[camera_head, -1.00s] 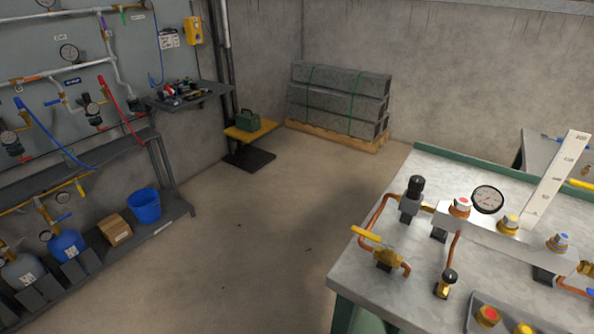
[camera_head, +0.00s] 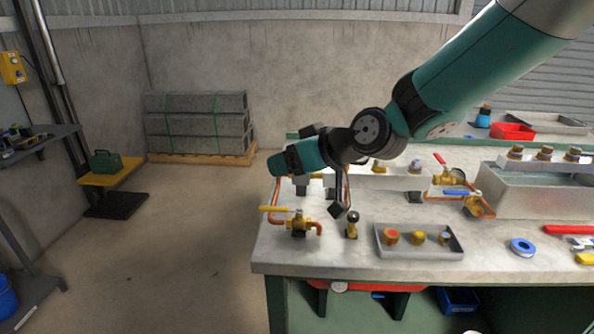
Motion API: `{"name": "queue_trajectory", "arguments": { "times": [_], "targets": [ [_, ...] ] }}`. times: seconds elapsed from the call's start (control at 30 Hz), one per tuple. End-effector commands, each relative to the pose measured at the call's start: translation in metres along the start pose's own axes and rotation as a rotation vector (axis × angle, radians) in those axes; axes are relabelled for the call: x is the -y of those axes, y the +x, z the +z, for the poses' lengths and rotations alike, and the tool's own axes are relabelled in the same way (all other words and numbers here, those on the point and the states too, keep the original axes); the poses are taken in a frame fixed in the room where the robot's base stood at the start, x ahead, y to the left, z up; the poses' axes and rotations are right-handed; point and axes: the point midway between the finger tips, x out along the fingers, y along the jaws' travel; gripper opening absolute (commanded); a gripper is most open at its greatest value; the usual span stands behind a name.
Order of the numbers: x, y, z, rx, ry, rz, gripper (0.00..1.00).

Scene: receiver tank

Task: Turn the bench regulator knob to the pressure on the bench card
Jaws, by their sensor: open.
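My arm reaches in from the upper right over the grey bench (camera_head: 400,267). My gripper (camera_head: 337,210) hangs above the left part of the bench, open, its fingers dark and hard to make out. The black regulator body (camera_head: 302,187) stands behind the yellow-handled valve. Its knob is hidden behind my teal wrist, so I cannot tell how close the gripper is to it or whether they touch. The round gauge and the tall white scale card are also hidden by my arm.
The yellow-handled brass valve (camera_head: 298,220) and a small black-topped brass fitting (camera_head: 352,224) stand near the gripper. A grey tray (camera_head: 418,241) of brass fittings, a blue tape roll (camera_head: 522,248) and a metal tank (camera_head: 535,190) lie to the right.

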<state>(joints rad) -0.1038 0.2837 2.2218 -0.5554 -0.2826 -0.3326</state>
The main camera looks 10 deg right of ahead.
Motion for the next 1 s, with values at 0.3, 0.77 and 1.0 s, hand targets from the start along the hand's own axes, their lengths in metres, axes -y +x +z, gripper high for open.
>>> {"name": "queue_trajectory", "arguments": {
  "times": [0.3, 0.77, 1.0],
  "targets": [
    [-0.150, 0.082, 0.025, -0.466, -0.072, 0.336, 0.67],
    [-0.187, 0.119, 0.000, -0.536, -0.089, 0.404, 0.67],
    [-0.196, 0.139, -0.010, -0.534, -0.088, 0.404, 0.67]
  ]
}}
